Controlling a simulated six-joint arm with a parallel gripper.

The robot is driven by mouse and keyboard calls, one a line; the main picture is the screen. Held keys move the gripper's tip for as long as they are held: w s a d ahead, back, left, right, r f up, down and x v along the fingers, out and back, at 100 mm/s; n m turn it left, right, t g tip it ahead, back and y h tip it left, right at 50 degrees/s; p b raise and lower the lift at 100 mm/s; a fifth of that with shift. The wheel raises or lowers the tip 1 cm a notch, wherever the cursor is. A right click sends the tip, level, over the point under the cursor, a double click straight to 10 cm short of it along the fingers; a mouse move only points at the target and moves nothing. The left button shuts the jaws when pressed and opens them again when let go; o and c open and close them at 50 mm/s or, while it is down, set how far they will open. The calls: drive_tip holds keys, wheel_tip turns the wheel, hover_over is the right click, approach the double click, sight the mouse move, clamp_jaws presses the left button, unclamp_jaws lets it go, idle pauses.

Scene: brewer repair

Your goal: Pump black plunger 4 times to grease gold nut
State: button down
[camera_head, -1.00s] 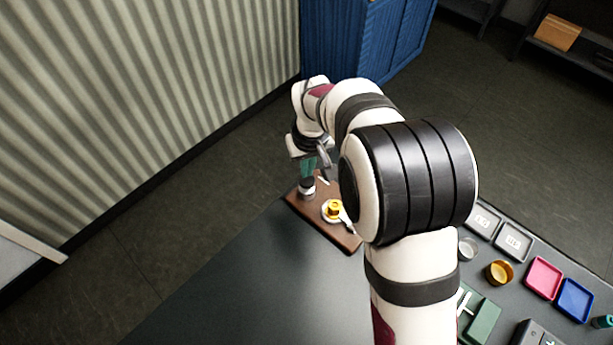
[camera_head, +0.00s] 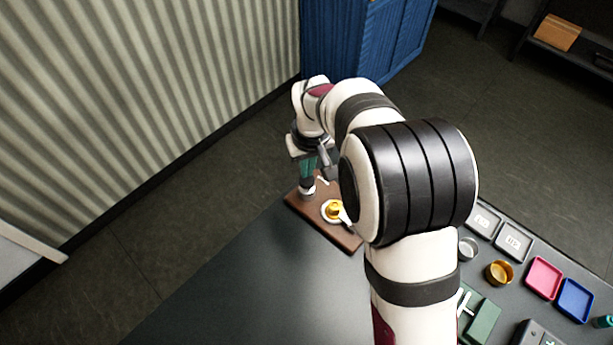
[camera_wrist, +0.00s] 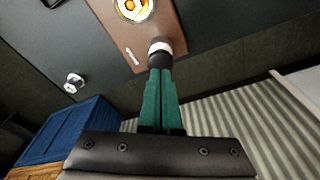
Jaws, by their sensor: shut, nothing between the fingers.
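The black plunger (camera_wrist: 160,59) stands in a white collar (camera_wrist: 159,46) on a brown board (camera_head: 343,236). My gripper (camera_head: 307,183) points down over it, with its green fingers together and empty. In the wrist view the fingertips (camera_wrist: 159,73) meet the plunger's top and appear to touch it. The gold nut (camera_head: 334,208) sits on a round white dish (camera_head: 325,216) beside the plunger. It is partly cut off at the top of the wrist view (camera_wrist: 133,6).
The board lies at the far corner of the dark table (camera_head: 235,290). To the right are a gold cup (camera_head: 499,272), a pink tray (camera_head: 544,277), a blue tray (camera_head: 575,300) and a green block (camera_head: 483,322). A corrugated wall (camera_head: 150,100) stands beyond the left side.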

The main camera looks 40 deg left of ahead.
sight(307, 180)
drive_tip(key=shift+f, duration=0.1)
idle(0.5)
drive_tip(key=shift+f, duration=1.35)
drive_tip(key=shift+r, duration=2.75)
wheel_tip(307, 180, up, 6)
